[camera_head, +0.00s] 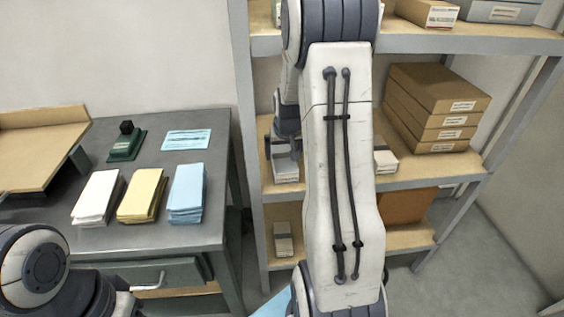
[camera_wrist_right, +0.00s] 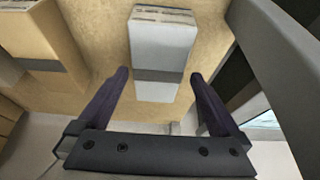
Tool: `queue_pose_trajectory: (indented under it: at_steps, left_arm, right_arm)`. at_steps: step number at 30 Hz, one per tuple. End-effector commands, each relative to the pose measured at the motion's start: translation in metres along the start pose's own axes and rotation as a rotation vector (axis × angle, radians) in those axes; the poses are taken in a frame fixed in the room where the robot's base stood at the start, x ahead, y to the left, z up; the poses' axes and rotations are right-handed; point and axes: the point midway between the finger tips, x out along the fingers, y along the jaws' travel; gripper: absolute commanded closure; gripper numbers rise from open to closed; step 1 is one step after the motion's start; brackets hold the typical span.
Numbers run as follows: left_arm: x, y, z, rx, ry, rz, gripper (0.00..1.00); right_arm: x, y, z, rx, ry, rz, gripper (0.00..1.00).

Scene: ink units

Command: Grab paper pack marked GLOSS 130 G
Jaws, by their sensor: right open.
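My right gripper (camera_head: 286,148) reaches into the middle shelf bay. In the right wrist view my right gripper (camera_wrist_right: 159,78) is open, with its two dark fingers apart. A whitish paper pack with a grey band (camera_wrist_right: 164,45) lies ahead, its near end between the fingertips; I cannot tell whether they touch it. The pack also shows in the head view (camera_head: 286,173), partly hidden by the gripper. Its label is too small to read, so I cannot confirm GLOSS 130 G. My left arm shows at the lower left, but its gripper does not.
The shelf unit (camera_head: 245,80) also holds a pale pack (camera_head: 385,160), stacked brown boxes (camera_head: 440,100) and a small pack lower down (camera_head: 283,240). A brown pack (camera_wrist_right: 45,45) lies left in the wrist view. The grey table (camera_head: 150,236) carries white, yellow and blue paper stacks.

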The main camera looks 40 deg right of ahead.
Motion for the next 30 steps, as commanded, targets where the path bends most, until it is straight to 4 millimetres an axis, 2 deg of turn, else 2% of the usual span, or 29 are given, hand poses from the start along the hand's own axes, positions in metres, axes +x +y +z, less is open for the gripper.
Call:
queue_pose_trajectory:
  at_steps: [9,13,19,20,21,23,27,30]
  left_arm:
    - [0.003,0.000,0.000,0.000,0.000,0.000,0.50]
    - [0.003,0.000,0.000,0.000,0.000,0.000,0.50]
    - [0.003,0.000,0.000,0.000,0.000,0.000,0.50]
    - [0.003,0.000,0.000,0.000,0.000,0.000,0.50]
    - [0.003,0.000,0.000,0.000,0.000,0.000,0.50]
    - [0.003,0.000,0.000,0.000,0.000,0.000,0.50]
    - [0.003,0.000,0.000,0.000,0.000,0.000,0.50]
    - [0.003,0.000,0.000,0.000,0.000,0.000,0.50]
  right_arm:
    - [0.044,0.002,-0.004,0.000,-0.002,0.000,0.00]
    - [0.051,0.001,-0.005,-0.001,0.000,-0.001,0.00]
    - [0.051,0.000,-0.006,-0.003,0.001,-0.002,0.00]
    - [0.051,0.000,-0.006,-0.003,0.001,-0.002,0.08]
    - [0.051,0.000,-0.006,-0.003,0.001,-0.002,0.23]
    - [0.051,0.000,-0.006,-0.003,0.001,-0.002,0.46]
    - [0.051,0.000,-0.006,-0.003,0.000,-0.002,0.99]
    - [0.050,0.000,-0.007,-0.003,0.003,-0.001,1.00]
